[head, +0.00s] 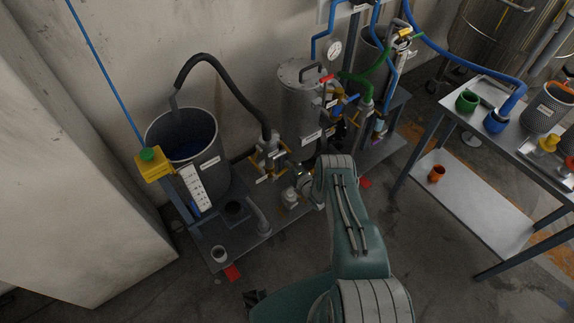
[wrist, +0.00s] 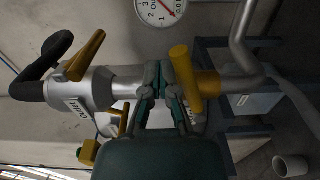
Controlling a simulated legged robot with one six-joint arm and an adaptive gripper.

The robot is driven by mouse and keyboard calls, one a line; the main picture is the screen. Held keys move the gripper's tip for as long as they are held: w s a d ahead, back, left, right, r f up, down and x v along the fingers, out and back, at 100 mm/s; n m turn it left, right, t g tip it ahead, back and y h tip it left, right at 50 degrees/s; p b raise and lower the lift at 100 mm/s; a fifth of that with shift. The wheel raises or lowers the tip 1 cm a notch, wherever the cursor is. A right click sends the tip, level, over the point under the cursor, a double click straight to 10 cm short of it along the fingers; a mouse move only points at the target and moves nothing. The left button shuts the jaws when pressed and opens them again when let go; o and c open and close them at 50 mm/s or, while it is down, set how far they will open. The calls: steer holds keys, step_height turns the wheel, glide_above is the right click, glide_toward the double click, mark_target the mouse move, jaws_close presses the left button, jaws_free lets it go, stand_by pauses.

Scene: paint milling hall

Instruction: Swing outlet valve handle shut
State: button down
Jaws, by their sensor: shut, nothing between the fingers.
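My gripper (wrist: 165,76) is shut and empty in the middle of the wrist view. Its fingertips lie just left of a thick yellow lever handle (wrist: 187,74); I cannot tell whether they touch it. That handle stands across a grey pipe with a yellow collar. A second yellow handle (wrist: 86,56) sits at the left by a grey cylindrical body with a small label (wrist: 78,108), too small to read surely. I cannot tell which handle is the outlet valve's. In the head view my forearm hides most of the gripper, near the yellow-handled pump fittings (head: 270,160).
A dial gauge (wrist: 160,8) sits close above the gripper. A black hose (head: 207,62) arches from a grey bucket (head: 207,165) to the fittings. A steel tank (head: 300,115) stands behind. A table (head: 500,115) with cups is at right. Floor is open in front.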

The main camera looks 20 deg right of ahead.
steer(key=shift+w+d+f, duration=0.1)
steer(key=shift+d+f, duration=0.35)
steer(key=shift+f, duration=0.35)
steer(key=shift+f, duration=0.25)
steer(key=shift+r, duration=0.65)
steer(key=v, duration=0.9)
stand_by(0.6)
